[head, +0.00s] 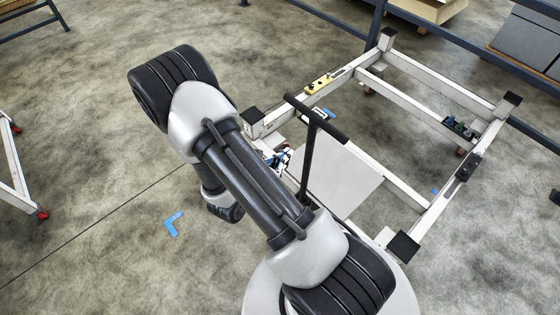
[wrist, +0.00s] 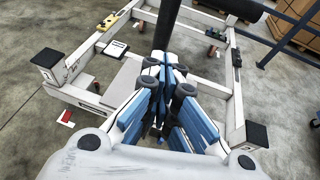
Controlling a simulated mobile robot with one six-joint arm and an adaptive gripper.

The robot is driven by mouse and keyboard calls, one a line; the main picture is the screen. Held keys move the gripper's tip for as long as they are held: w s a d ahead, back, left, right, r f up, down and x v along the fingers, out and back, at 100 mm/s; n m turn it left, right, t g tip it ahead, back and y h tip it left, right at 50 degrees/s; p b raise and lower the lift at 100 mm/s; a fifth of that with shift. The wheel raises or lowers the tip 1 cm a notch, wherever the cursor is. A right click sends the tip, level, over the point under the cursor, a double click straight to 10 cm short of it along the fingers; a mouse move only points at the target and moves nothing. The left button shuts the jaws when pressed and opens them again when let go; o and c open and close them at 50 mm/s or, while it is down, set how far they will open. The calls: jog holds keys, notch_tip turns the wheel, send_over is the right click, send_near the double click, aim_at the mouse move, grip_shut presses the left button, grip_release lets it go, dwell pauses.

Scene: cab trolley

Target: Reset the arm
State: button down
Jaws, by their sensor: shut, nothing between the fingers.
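My arm crosses the middle of the head view. My gripper (head: 282,158) shows there only in part, beside my forearm and over the trolley's near left side. In the wrist view my blue and white gripper (wrist: 167,72) has its fingers together with nothing between them. The white-framed cab trolley (head: 425,86) has black corner caps and stands right of my arm. Its frame (wrist: 82,96) also lies beyond the fingers in the wrist view. A black T-shaped handle (head: 318,118) rises close to the gripper. Whether they touch cannot be told.
A yellow item (head: 320,82) lies on the trolley's left beam, and small dark parts (head: 460,127) lie on the far beam. A dark blue rail (head: 450,38) runs behind. Another white frame (head: 15,170) stands at far left. The floor left of my arm is mostly clear.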

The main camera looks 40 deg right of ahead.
jog(key=shift+v, duration=1.3)
jog(key=shift+a, duration=0.1)
